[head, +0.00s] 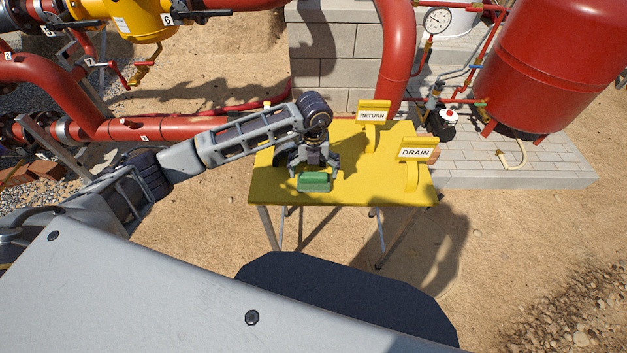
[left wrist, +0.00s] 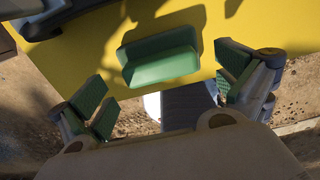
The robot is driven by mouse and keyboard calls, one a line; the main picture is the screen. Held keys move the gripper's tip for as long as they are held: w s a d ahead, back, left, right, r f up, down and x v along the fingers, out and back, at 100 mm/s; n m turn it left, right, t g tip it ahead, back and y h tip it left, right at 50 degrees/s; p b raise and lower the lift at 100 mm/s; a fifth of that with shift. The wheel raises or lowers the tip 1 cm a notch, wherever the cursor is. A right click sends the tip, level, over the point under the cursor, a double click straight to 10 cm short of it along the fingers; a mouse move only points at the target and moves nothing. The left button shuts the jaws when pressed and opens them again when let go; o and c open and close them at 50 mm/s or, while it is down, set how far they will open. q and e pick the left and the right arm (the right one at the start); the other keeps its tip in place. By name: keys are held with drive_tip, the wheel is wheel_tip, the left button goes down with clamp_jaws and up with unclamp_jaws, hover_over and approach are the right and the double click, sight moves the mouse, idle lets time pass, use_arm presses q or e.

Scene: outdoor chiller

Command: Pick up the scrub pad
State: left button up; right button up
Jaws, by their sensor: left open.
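The scrub pad (head: 314,181) is a green block lying on the yellow table (head: 384,186), close to its front edge. In the left wrist view the scrub pad (left wrist: 160,58) lies ahead of the fingertips, roughly centred between them, with its long side running across. My left gripper (head: 313,170) is above the table at the pad, its fingers pointing down. In the left wrist view the left gripper (left wrist: 165,90) is open, with green-padded fingers spread on either side and nothing between them. My right gripper is not in view.
A RETURN sign (head: 371,114) and a DRAIN sign (head: 416,153) stand on the table's back and right parts. Red pipes (head: 168,128) run behind the table. A red tank (head: 550,60) stands at the back right. The table's front right surface is clear.

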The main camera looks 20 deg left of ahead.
sight(313, 180)
use_arm(q)
wheel_tip(313, 180, down, 2)
drive_tip(key=shift+f, duration=0.4)
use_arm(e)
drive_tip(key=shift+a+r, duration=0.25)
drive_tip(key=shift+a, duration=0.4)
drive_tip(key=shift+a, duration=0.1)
use_arm(q)
drive_tip(key=c, duration=1)
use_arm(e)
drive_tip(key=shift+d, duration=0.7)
